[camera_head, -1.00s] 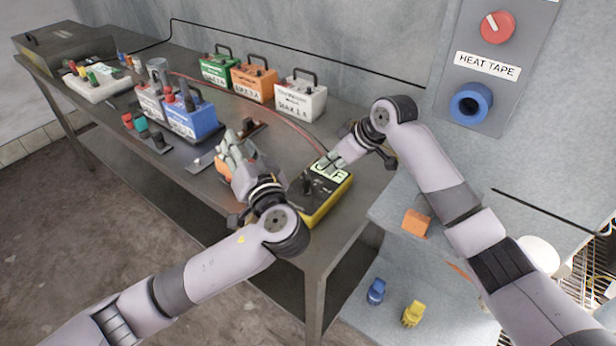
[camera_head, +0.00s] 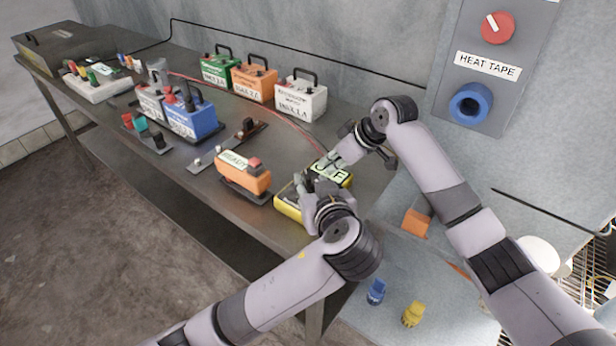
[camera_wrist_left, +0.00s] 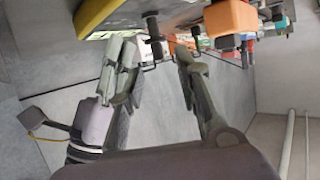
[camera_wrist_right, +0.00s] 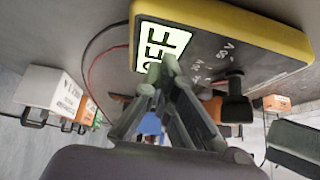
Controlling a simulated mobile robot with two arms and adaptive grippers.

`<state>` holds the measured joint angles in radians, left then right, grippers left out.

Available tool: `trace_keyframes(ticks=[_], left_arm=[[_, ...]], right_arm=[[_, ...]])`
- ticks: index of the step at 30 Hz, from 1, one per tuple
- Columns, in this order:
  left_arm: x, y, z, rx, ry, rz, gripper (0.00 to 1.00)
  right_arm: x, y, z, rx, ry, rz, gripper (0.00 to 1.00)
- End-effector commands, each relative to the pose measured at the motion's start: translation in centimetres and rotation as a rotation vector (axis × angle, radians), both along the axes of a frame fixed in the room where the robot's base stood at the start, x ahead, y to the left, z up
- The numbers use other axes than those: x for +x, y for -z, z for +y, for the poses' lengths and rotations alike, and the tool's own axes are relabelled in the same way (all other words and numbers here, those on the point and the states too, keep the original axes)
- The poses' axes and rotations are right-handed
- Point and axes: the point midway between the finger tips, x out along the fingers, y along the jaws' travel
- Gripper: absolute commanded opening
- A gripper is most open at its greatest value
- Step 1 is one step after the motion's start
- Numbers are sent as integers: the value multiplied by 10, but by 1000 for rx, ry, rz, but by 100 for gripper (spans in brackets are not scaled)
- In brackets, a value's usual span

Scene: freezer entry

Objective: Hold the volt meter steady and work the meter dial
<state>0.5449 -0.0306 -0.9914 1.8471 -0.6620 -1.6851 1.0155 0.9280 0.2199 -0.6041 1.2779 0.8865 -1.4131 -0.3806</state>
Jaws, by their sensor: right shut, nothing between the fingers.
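The volt meter (camera_head: 287,210), with a yellow case and dark face, lies near the right end of the bench. Its pale display, partly covered by my right fingers, reads something like "OFF". In the right wrist view, the meter (camera_wrist_right: 265,30) has a black dial knob (camera_wrist_right: 236,103) standing out from its face. My right gripper (camera_head: 332,165) is shut and empty, its fingertips (camera_wrist_right: 166,75) at the display; contact is unclear. My left gripper (camera_head: 306,190) is over the meter's near part, hiding the dial in the head view. Its fingers (camera_wrist_left: 155,52) are apart with nothing gripped between them.
An orange box labelled READY (camera_head: 243,176) sits just left of the meter. A blue battery (camera_head: 192,120) and a white battery (camera_head: 300,100) stand farther back. The heat tape panel (camera_head: 492,75) is on the right wall. The bench front edge is close.

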Motion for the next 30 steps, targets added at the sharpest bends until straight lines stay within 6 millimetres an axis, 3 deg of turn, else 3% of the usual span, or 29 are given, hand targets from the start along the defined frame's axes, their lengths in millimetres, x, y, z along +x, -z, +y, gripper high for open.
trace_keyframes(ticks=[1, 7, 19, 30], left_arm=[[9, 4, 4, 4, -4, -1, 31], [32, 14, 9, 2, -1, -1, 31], [39, 17, 10, -1, 0, 0, 31], [39, 17, 10, -1, 1, 0, 7]], right_arm=[[-3, 10, -3, -12, 1, 19, 0], [-3, 10, -3, -12, 1, 19, 0], [-3, 10, -3, -13, 1, 18, 0], [-3, 10, -3, -12, 1, 19, 0]])
